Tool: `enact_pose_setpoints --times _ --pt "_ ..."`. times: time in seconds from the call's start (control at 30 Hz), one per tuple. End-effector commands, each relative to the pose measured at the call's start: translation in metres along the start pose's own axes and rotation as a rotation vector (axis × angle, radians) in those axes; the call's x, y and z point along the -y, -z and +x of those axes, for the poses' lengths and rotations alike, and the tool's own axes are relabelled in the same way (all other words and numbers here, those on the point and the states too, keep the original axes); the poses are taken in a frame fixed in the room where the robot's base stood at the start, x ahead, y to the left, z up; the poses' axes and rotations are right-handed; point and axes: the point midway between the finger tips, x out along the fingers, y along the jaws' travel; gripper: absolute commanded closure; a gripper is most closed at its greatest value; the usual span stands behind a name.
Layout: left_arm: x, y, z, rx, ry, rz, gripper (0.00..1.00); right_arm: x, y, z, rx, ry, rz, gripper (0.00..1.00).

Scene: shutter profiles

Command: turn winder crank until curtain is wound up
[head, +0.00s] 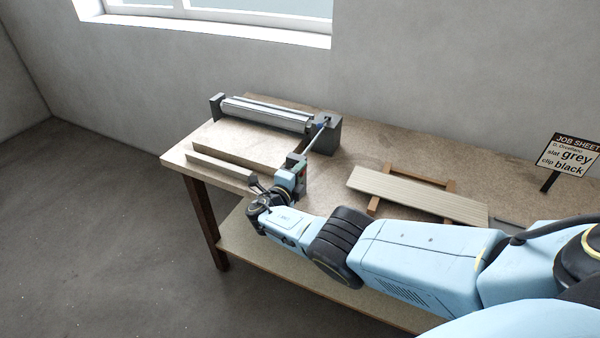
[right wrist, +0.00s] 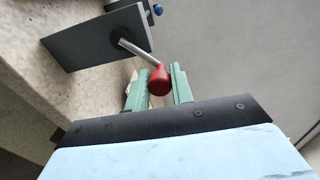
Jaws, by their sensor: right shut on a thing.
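The winder stands at the back left of the bench, with a grey roller (head: 265,114) between two dark grey end brackets (head: 332,132). The roller's surface is light grey with a dark line along it; I cannot tell how much curtain is wound on it. The crank has a metal rod (right wrist: 137,49) leaving the bracket (right wrist: 95,40) and a red knob (right wrist: 160,80). My right gripper (right wrist: 158,86) is shut on the red knob, with a green finger on each side of it. In the head view the right gripper (head: 299,165) hides the knob. My left gripper is out of view.
A slatted board (head: 415,194) rests on wooden bars to the right. A job sheet sign (head: 572,156) reads slat grey, clip black. Bare bench lies behind the board.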

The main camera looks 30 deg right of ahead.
Motion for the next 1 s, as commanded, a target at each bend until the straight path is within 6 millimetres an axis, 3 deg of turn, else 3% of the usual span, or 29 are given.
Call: enact_pose_setpoints --times 0.03,0.37,0.4,0.57,0.87,1.0 --pt "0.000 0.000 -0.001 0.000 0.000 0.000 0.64 0.009 -0.002 0.004 -0.002 0.016 0.005 1.00" --pt "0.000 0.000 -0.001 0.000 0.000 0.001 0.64 0.009 -0.002 0.004 -0.002 0.016 0.004 1.00" --pt "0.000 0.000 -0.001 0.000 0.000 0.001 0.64 0.009 -0.002 0.004 -0.002 0.016 0.004 0.76" --pt "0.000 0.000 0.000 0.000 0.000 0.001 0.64 0.007 -0.002 0.003 -0.001 0.012 0.002 0.55" --pt "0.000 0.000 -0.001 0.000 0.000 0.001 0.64 0.004 -0.002 0.000 0.001 0.005 0.000 0.55" --pt "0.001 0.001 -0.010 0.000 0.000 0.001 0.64 0.004 -0.002 -0.013 0.003 0.002 -0.001 0.55"
